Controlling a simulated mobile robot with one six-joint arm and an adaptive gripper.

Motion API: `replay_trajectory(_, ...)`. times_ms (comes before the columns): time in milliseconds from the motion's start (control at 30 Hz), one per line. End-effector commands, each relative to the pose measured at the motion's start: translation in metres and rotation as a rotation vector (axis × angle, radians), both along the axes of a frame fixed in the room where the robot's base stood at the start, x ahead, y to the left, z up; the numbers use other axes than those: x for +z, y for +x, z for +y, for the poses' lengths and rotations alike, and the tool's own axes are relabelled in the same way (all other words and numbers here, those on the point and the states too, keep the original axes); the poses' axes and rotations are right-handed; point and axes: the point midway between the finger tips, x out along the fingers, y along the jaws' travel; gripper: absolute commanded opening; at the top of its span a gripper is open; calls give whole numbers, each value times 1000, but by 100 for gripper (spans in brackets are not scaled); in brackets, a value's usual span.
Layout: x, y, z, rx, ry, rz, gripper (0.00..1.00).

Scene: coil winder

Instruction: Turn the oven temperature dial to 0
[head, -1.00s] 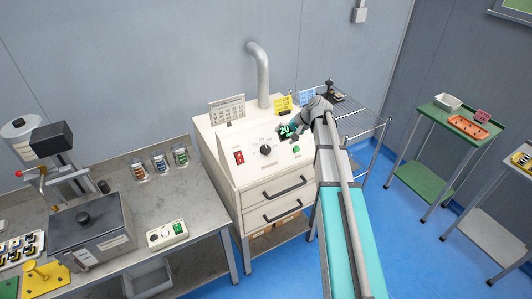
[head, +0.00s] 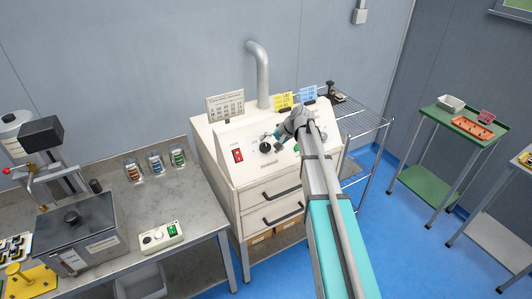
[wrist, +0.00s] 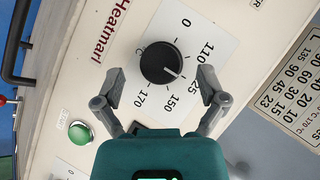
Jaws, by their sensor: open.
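The black oven temperature dial (wrist: 160,62) sits on a white scale plate in the wrist view. Its white pointer line aims between the 110 and 150 marks, away from the 0 mark at the plate's upper part. My gripper (wrist: 161,78) is open, one finger on each side of the dial and apart from it. In the head view the dial (head: 266,147) shows on the sloped front panel of the cream oven (head: 225,165). My gripper (head: 280,136) is just right of it and hides the oven's display.
On the panel are a red switch (head: 238,155) and a green button, which shows in the wrist view (wrist: 80,132). A chart card (head: 225,106) stands on the oven top. A workbench (head: 205,215) is at left, a wire rack (head: 365,122) at right.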

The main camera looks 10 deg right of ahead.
Motion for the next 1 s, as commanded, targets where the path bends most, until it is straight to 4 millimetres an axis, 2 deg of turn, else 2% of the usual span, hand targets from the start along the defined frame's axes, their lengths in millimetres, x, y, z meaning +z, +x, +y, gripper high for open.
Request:
replay_trajectory(33, -7, 2, 3, 1, 0, -1, 91)
replay_trajectory(233, -16, 5, 11, 2, 0, 0, 91)
replay_trajectory(733, -19, 7, 14, 1, 0, 0, 91)
replay_trajectory(767, -19, 7, 14, 1, 0, 0, 87)
replay_trajectory(1000, -19, 7, 14, 1, 0, 0, 43)
